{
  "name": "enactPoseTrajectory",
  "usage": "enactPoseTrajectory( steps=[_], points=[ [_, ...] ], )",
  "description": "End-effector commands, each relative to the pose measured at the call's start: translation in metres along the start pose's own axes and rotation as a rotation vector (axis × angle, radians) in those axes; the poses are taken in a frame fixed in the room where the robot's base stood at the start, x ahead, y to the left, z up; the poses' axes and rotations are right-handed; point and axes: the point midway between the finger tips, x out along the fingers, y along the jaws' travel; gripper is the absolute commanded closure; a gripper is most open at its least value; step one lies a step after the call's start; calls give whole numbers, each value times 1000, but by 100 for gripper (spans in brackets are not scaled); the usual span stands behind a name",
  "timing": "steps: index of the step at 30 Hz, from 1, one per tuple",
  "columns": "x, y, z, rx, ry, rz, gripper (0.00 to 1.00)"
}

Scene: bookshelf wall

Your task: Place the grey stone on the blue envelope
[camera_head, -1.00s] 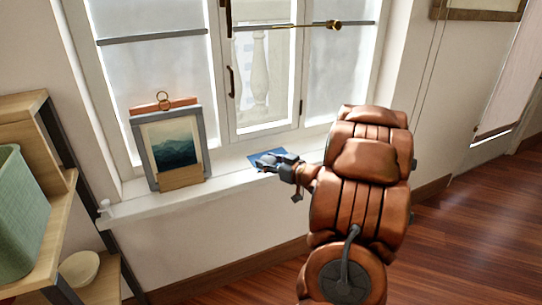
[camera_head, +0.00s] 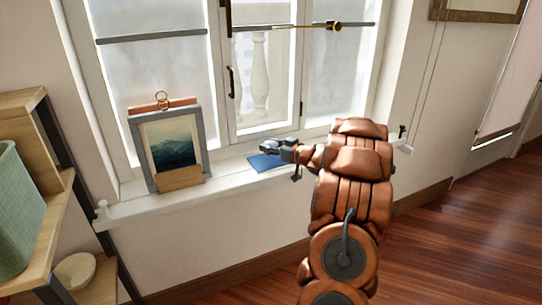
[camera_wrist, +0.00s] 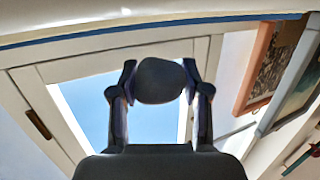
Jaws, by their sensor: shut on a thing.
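The grey stone (camera_wrist: 160,81) is dark and rounded in the wrist view, held between the two fingertips of my gripper (camera_wrist: 158,84). In the head view my gripper (camera_head: 270,146) is over the windowsill, at the far edge of the blue envelope (camera_head: 264,163). The stone is too small there to tell from the grey fingers. The envelope lies flat on the sill, partly hidden by my gripper. The gripper appears a little above it, but the exact gap is unclear.
A framed mountain picture (camera_head: 172,150) with a clipboard stands on the sill (camera_head: 222,179) to the left. The window (camera_head: 262,80) is close behind. A shelf with a green basket (camera_head: 18,215) and a bowl (camera_head: 76,270) stands at far left.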

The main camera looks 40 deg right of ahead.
Motion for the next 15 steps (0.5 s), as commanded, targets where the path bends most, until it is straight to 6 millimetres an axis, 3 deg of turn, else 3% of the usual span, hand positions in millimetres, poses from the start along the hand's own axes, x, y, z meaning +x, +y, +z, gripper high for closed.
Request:
enactPoseTrajectory(
  steps=[8, 15],
  points=[
    [5, 0, 33, 3, 0, 1, 93],
    [5, 0, 33, 0, 0, 1, 93]
  ],
)
